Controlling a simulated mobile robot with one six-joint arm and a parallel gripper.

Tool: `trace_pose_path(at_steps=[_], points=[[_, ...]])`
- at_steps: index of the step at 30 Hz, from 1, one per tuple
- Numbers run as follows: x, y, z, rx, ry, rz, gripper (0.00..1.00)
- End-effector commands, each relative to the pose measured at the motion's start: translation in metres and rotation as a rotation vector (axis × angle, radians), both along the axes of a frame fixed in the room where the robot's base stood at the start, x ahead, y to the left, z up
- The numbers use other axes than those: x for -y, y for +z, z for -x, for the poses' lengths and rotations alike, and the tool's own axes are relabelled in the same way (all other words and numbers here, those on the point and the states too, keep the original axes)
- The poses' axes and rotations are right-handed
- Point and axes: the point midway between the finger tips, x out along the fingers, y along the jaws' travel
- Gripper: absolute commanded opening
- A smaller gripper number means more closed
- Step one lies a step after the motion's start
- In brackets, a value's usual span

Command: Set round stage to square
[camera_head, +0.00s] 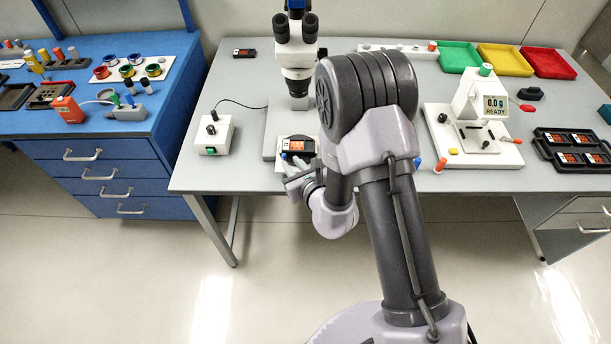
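An orange and black chip carrier (299,145) lies on the stage and looks nearly square to the table edge. A small blue knob (284,157) shows at the stage's front left. My gripper (298,168) is at the front edge of the stage, close to the knob. Its fingers are small and partly hidden by my arm, so I cannot tell whether they are open or touching the stage.
A white control box (214,134) with a cable stands left of the microscope. A white bonder (470,130) reading 0.0 g stands right. Green (459,57), yellow (505,60) and red (548,63) trays are at the back right. A black tray (545,150) holds several carriers.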

Motion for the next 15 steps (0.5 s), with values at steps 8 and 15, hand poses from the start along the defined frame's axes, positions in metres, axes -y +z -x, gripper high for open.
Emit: trace_pose_path(at_steps=[8,15], points=[[0.035,0.046,0.079,-0.011,-0.002,0.001,0.21],[0.046,0.054,0.105,-0.003,0.001,0.001,0.21]])
